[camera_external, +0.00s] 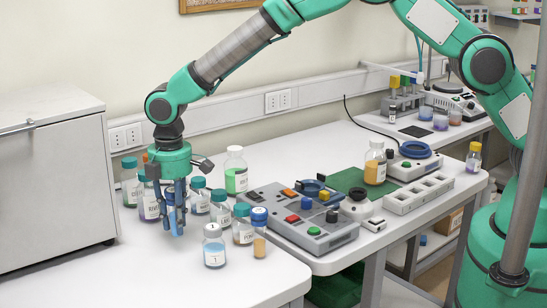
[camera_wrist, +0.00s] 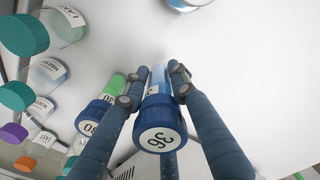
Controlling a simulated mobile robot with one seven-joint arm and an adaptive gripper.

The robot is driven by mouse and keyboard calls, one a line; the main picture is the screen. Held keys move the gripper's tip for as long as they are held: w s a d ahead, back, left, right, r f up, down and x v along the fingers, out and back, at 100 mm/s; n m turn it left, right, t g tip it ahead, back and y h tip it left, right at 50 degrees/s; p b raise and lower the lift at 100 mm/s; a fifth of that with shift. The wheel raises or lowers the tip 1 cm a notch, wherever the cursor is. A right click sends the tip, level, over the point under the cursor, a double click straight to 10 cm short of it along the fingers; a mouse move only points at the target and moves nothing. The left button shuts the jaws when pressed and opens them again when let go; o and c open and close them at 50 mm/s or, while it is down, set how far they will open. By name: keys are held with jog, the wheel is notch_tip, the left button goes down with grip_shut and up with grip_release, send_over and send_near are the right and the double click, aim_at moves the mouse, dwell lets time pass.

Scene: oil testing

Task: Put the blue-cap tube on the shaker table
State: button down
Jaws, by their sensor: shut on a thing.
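My gripper (camera_external: 175,222) points down over the left part of the table, among the bottles. In the external view the fingers mostly hide this tube. Another blue-cap tube (camera_wrist: 98,117), with green contents, shows left of it, partly behind the left finger. The shaker table is not clearly identifiable; a grey device with coloured knobs (camera_external: 285,217) and a unit with a blue ring (camera_external: 415,150) stand to the right.
Several teal-capped bottles (camera_external: 220,207) stand close around my gripper. A blue-cap vial with orange contents (camera_external: 259,240) and a light blue bottle (camera_external: 214,250) stand in front. A green mat (camera_external: 347,181) holds an orange bottle (camera_external: 375,165). The table's front left is clear.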

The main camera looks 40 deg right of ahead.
aim_at(173, 189)
jog(key=shift+f, duration=1.85)
jog(key=shift+f, duration=0.1)
jog(key=c, duration=1.4)
grip_release()
notch_tip(173, 189, up, 12)
jog(key=shift+r+p, duration=0.1)
jog(key=shift+p, duration=0.4)
